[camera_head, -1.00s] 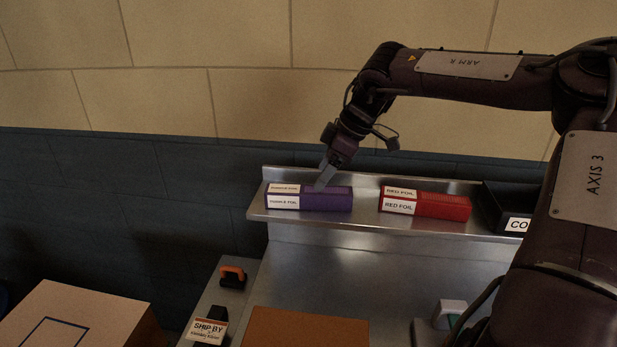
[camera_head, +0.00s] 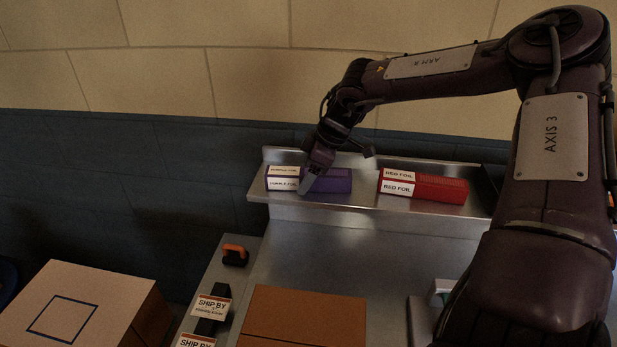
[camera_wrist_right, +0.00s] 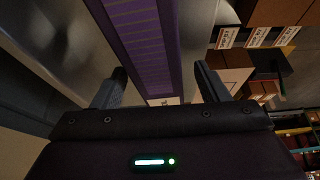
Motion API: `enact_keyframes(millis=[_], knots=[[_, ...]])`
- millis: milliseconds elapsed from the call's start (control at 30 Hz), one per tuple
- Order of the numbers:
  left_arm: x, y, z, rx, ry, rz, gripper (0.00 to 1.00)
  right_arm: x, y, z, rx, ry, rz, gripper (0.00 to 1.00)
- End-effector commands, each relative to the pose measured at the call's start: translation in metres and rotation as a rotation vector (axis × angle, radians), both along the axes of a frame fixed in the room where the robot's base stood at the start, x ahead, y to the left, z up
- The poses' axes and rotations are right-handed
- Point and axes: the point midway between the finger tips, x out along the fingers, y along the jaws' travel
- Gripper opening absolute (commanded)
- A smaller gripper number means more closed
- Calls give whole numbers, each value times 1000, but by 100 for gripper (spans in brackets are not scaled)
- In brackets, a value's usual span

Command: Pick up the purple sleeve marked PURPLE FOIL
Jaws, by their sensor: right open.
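The purple sleeve (camera_head: 331,182), with white labels reading PURPLE FOIL, lies on the left part of the raised steel shelf. My right gripper (camera_head: 306,184) is at the sleeve, in front of part of it, and hides some of its middle. In the right wrist view the purple sleeve (camera_wrist_right: 143,40) runs between the two spread fingers of my right gripper (camera_wrist_right: 160,88), with a gap on each side. The gripper is open and holds nothing. My left gripper is not in view.
A red sleeve (camera_head: 440,189) marked RED FOIL lies to the right on the same shelf (camera_head: 365,200). Below are an orange-handled tool (camera_head: 234,255), a SHIP BY label holder (camera_head: 211,307), a brown box (camera_head: 300,318) and a carton (camera_head: 85,300) at lower left.

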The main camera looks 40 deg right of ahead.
Motion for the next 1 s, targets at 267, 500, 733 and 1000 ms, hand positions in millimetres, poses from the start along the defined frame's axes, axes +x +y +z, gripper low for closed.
enact_keyframes(millis=[267, 500, 733, 1000], knots=[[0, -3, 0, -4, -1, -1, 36, 0, 0, 0, 0, 0, 0, 39], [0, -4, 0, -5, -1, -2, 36, 0, 0, 0, 0, 0, 0, 17], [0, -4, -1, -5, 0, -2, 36, 0, 0, 3, -1, -1, 0, 17], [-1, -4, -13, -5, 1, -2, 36, 1, 0, 36, -3, -7, 0, 17]])
